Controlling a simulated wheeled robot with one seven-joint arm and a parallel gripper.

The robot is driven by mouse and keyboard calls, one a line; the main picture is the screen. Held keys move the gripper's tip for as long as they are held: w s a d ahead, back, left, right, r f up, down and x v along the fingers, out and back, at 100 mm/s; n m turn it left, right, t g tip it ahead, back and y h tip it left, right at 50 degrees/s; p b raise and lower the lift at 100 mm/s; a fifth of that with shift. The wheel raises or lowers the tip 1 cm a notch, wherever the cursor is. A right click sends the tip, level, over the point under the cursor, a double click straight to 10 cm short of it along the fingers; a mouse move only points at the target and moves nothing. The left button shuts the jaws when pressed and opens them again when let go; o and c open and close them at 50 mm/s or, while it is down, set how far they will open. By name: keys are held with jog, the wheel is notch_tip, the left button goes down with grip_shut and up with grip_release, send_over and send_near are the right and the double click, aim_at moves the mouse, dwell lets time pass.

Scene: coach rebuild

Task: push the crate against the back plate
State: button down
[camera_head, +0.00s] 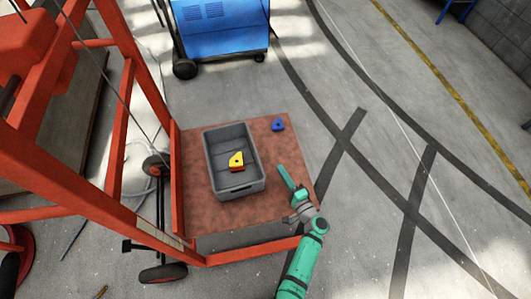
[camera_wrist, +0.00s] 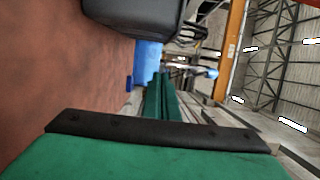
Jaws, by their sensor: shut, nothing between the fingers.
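The grey crate (camera_head: 240,189) stands upright on a reddish-brown deck (camera_head: 194,200). A yellow-and-red piece (camera_head: 237,160) lies inside it. An upright orange-red plate (camera_head: 177,185) runs along the deck's left edge and looks like the back plate. A strip of bare deck shows between it and the crate. My gripper (camera_head: 283,173) is shut and empty, just right of the crate, with a small gap between them. In the wrist view, the shut fingers (camera_wrist: 161,92) point along the deck, and the crate's dark side (camera_wrist: 135,14) shows at the top.
A small blue piece (camera_head: 278,125) lies on the deck beyond my gripper; it also shows in the wrist view (camera_wrist: 129,82). An orange-red frame (camera_head: 120,120) rises at the left. A blue wheeled machine (camera_head: 220,32) stands behind. The floor at right is clear.

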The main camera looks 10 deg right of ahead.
jog(key=w+a, duration=0.6)
jog(key=w, duration=0.3)
jog(key=shift+w+a, duration=0.3)
jog(key=shift+a, duration=0.1)
